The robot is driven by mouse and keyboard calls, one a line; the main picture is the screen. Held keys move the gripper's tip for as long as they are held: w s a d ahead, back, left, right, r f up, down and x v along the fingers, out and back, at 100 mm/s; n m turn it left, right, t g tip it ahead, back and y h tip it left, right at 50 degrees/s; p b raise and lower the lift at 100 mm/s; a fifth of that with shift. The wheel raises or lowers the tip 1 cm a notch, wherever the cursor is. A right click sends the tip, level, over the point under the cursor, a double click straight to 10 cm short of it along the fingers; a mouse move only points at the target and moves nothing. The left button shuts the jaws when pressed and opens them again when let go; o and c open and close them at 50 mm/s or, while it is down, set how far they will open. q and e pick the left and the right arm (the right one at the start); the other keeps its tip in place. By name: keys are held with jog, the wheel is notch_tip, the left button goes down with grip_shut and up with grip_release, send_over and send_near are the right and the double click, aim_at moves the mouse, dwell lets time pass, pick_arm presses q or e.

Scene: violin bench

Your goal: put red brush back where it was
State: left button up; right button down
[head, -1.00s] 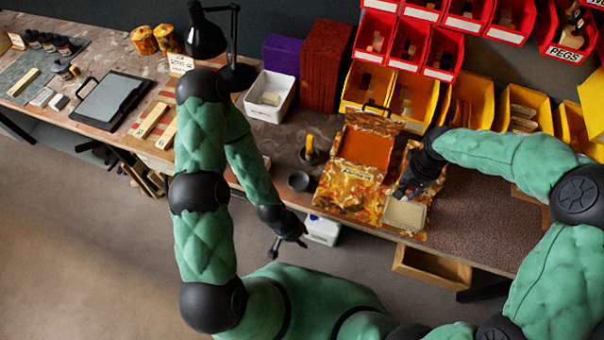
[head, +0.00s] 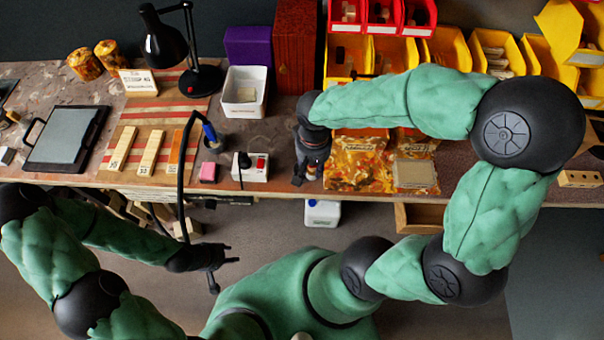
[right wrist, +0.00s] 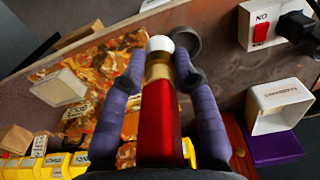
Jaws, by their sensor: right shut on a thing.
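The red brush (right wrist: 162,110) shows in the right wrist view, with a red handle, a gold band and a white tip pointing away from the wrist. My right gripper (right wrist: 165,75) is shut on it, a purple finger on each side. A dark round cup (right wrist: 187,42) appears just beyond the tip; I cannot tell if they touch. In the head view my right gripper (head: 311,172) is over the bench's front part, at the left edge of the orange-patterned board (head: 350,178); the brush is not clear there. My left gripper (head: 224,274) is open and empty, in front of the bench.
A pale square pad (head: 415,173) lies on the board's right part. A white socket box with a red switch (head: 255,168) and a pink block (head: 208,172) lie to the left. A white bin (head: 244,92) stands behind. Red and yellow bins (head: 445,50) line the back.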

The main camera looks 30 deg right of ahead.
jog(key=s+m, duration=0.1)
jog(key=s, duration=0.4)
jog(key=shift+m, duration=0.3)
jog(key=w+f+b, duration=0.2)
jog(key=w+f, duration=0.1)
jog(key=w, duration=0.1)
jog(key=w+d+f+b, duration=0.1)
jog(key=w+f+b, duration=0.1)
jog(key=w+f, duration=0.1)
jog(key=w+d+f+b, duration=0.1)
jog(key=w+f, duration=0.2)
jog(key=w, duration=0.2)
jog(key=shift+f+b, duration=0.3)
jog(key=shift+b, duration=0.1)
jog(key=shift+w+f+b, duration=0.25)
jog(key=shift+f+b, duration=0.1)
jog(key=shift+f, duration=0.65)
jog(key=shift+w+f+b, duration=0.2)
jog(key=shift+f+b, duration=0.15)
jog(key=shift+f, duration=0.6)
jog(key=shift+f, duration=0.1)
jog(key=shift+f, duration=0.15)
jog(key=c, duration=0.9)
grip_release()
jog(key=shift+c, duration=0.2)
